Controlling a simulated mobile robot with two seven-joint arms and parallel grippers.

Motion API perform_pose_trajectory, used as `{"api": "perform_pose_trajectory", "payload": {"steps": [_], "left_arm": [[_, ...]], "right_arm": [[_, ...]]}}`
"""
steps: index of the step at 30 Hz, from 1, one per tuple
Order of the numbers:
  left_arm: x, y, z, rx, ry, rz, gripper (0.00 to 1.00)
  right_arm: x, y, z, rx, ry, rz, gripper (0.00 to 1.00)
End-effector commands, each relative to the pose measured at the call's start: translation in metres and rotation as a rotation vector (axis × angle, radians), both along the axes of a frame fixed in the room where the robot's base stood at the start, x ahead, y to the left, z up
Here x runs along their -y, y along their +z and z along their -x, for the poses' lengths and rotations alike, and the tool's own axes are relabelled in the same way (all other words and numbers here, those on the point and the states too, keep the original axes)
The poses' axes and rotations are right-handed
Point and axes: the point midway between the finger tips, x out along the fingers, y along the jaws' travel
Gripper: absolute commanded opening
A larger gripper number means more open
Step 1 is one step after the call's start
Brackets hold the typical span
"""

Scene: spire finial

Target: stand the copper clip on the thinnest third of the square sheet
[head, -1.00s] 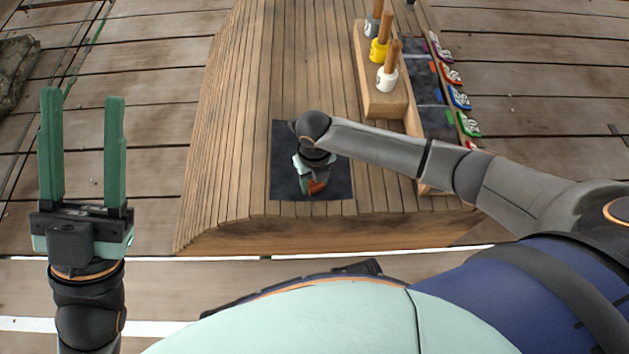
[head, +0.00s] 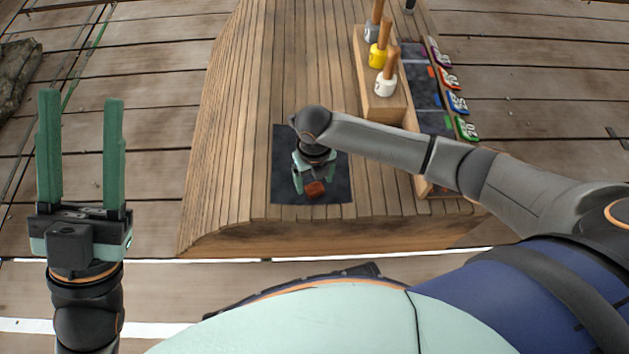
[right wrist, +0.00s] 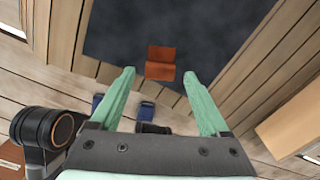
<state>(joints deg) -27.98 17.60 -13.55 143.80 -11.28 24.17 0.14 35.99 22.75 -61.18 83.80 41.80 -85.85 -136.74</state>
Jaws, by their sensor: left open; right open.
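The copper clip (head: 315,188) rests on the dark square sheet (head: 283,165), near its front edge and right of its middle. In the right wrist view the clip (right wrist: 161,62) looks like a small folded piece with two faces, on the dark sheet (right wrist: 215,30). My right gripper (head: 314,184) is over the sheet at the clip. In the right wrist view its fingers (right wrist: 160,78) are spread, apart from the clip, which lies beyond and between the tips. My left gripper (head: 80,100) is open and empty, off to the left. I cannot make out thirds on the sheet.
A wooden block (head: 378,95) holds wooden-handled tools with grey, yellow and white heads at the back right. A tray with dark panels (head: 427,90) and several coloured numbered tags (head: 457,102) lies beside it. The slatted wooden top (head: 237,130) left of the sheet is clear.

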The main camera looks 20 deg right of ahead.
Motion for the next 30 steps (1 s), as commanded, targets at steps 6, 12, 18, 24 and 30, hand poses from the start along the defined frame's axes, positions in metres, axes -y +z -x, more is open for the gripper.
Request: {"api": "perform_pose_trajectory", "payload": {"steps": [6, 12, 18, 24, 30], "left_arm": [[-0.004, 0.027, 0.000, 0.023, 0.033, -0.016, 0.50], [-0.005, 0.035, 0.000, 0.026, 0.047, -0.025, 0.50], [-0.005, 0.036, 0.001, 0.026, 0.051, -0.025, 0.50], [-0.005, 0.036, 0.001, 0.025, 0.053, -0.021, 0.50], [-0.005, 0.036, 0.001, 0.025, 0.053, -0.021, 0.50]], "right_arm": [[0.000, 0.055, -0.001, 0.003, 0.000, -0.001, 0.79], [0.000, 0.082, 0.000, 0.000, 0.000, 0.000, 0.79], [-0.015, 0.087, -0.001, 0.041, -0.061, -0.064, 0.79], [-0.089, 0.110, -0.013, 0.225, -0.458, -0.490, 0.79], [-0.122, 0.204, -0.032, 0.302, -0.967, -1.139, 0.79]]}}
